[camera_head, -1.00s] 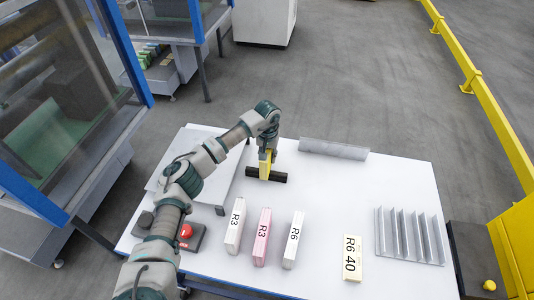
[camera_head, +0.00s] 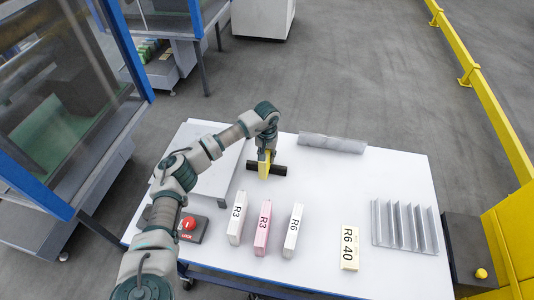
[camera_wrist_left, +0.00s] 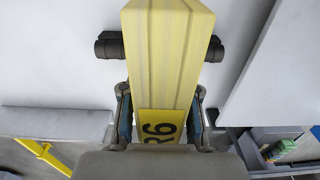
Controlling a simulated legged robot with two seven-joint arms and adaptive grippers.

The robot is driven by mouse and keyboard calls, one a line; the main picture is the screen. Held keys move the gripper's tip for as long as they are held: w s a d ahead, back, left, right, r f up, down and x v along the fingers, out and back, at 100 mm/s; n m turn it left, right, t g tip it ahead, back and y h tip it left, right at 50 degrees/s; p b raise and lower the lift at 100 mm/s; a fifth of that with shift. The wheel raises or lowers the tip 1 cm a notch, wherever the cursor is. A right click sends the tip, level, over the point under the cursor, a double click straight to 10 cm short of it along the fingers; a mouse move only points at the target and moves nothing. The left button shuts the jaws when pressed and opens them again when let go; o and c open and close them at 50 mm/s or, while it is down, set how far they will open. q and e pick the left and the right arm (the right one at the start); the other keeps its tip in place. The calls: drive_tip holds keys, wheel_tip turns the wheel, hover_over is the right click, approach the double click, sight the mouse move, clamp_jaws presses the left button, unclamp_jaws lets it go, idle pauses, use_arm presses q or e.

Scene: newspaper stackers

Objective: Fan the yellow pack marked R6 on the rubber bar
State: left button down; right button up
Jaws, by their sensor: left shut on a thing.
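The yellow pack (camera_wrist_left: 165,55) marked R6 is held between the fingers of my left gripper (camera_wrist_left: 160,115) in the left wrist view. In the head view the pack (camera_head: 264,166) is a small yellow block under my left gripper (camera_head: 266,150). The dark rubber bar (camera_head: 280,170) lies on the white table, and the pack is over its middle. In the wrist view the bar (camera_wrist_left: 108,46) shows on both sides of the pack; its middle is hidden. I cannot tell whether pack and bar touch. My right gripper is not in view.
White R3 (camera_head: 236,217), pink R3 (camera_head: 262,229) and white R6 (camera_head: 292,230) packs stand in front. A cream card marked R6 40 (camera_head: 349,248) lies right of them. A finned metal rack (camera_head: 404,224), a grey rail (camera_head: 332,143) and a red button (camera_head: 188,223) are also there.

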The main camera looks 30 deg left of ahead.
use_arm(q)
drive_tip(key=shift+s+f, duration=0.15)
drive_tip(key=shift+s, duration=0.1)
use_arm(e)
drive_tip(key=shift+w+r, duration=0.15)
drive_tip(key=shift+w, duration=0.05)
use_arm(q)
drive_tip(key=shift+s+d+p, duration=0.15)
drive_tip(key=shift+s+p, duration=0.35)
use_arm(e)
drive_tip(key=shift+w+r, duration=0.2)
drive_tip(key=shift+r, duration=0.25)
use_arm(q)
drive_tip(key=shift+r, duration=0.2)
drive_tip(key=shift+s+d+r+p, duration=0.1)
drive_tip(key=shift+s+p, duration=0.25)
drive_tip(key=shift+s, duration=0.2)
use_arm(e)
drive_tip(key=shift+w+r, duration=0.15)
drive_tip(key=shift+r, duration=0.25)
use_arm(q)
drive_tip(key=shift+s, duration=0.1)
drive_tip(key=shift+s+d+p, duration=0.2)
drive_tip(key=shift+s+p, duration=0.15)
drive_tip(key=shift+s, duration=0.1)
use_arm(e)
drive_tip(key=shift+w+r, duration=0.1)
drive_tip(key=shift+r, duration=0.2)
